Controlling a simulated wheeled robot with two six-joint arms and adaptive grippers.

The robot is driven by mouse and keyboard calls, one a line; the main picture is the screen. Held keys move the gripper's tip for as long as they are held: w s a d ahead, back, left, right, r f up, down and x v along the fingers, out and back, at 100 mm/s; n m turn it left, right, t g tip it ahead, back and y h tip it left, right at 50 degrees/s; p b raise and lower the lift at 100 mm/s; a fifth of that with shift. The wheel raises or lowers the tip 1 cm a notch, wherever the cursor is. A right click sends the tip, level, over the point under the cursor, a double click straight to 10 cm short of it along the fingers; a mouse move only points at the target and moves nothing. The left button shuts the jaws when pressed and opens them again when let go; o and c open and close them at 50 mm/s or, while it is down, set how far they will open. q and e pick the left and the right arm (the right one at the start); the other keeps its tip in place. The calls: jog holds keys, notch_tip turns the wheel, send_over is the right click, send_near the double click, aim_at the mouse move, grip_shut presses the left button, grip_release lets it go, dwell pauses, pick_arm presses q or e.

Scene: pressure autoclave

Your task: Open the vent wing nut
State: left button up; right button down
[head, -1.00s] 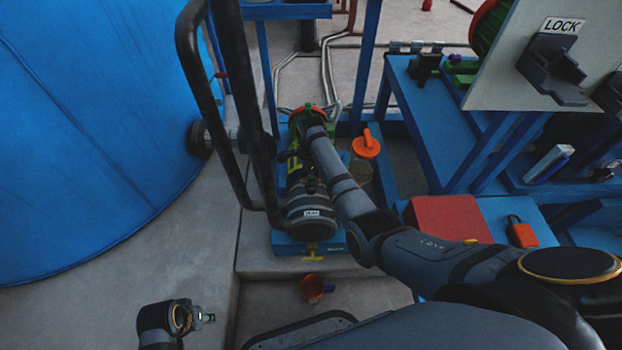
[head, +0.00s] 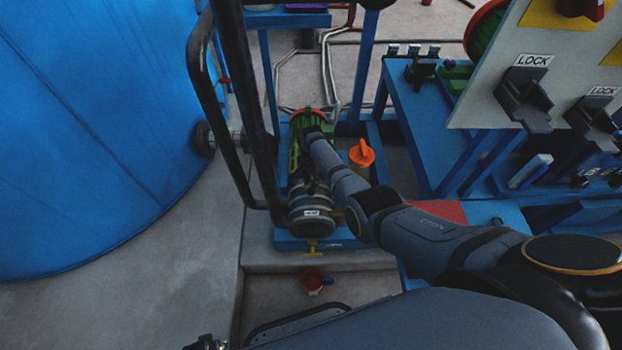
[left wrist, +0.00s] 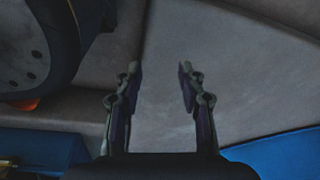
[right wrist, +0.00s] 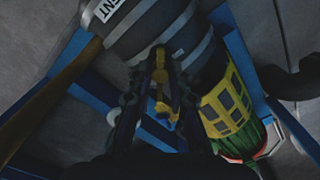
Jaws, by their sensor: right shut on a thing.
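The vent wing nut (right wrist: 162,92) is a small yellow piece between the fingers of my right gripper (right wrist: 161,62) in the right wrist view. That gripper is shut on it, against the dark ringed end of a cylinder (right wrist: 186,40) whose label ends in "ENT". In the head view the cylinder (head: 312,226) lies on a blue frame, and my right gripper (head: 311,182) is a dark shape above it; the nut cannot be made out there. My left gripper (left wrist: 160,72) is open and empty over bare grey floor.
A black rail (head: 208,95) stands left of the cylinder, before a large blue tank (head: 90,130). An orange knob (head: 362,153) is right of the cylinder. A panel with LOCK brackets (head: 524,95) stands at the right. An orange cup (head: 313,281) sits in front.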

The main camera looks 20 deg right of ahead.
jog(key=n, duration=0.3)
jog(key=shift+n+p, duration=0.4)
jog(key=n, duration=0.5)
jog(key=shift+p, duration=0.35)
jog(key=shift+n, duration=0.7)
pick_arm(q)
jog(key=s, duration=0.3)
jog(key=shift+s+a+f, duration=0.1)
jog(key=shift+f, duration=0.2)
pick_arm(e)
jog(key=shift+n, duration=0.6)
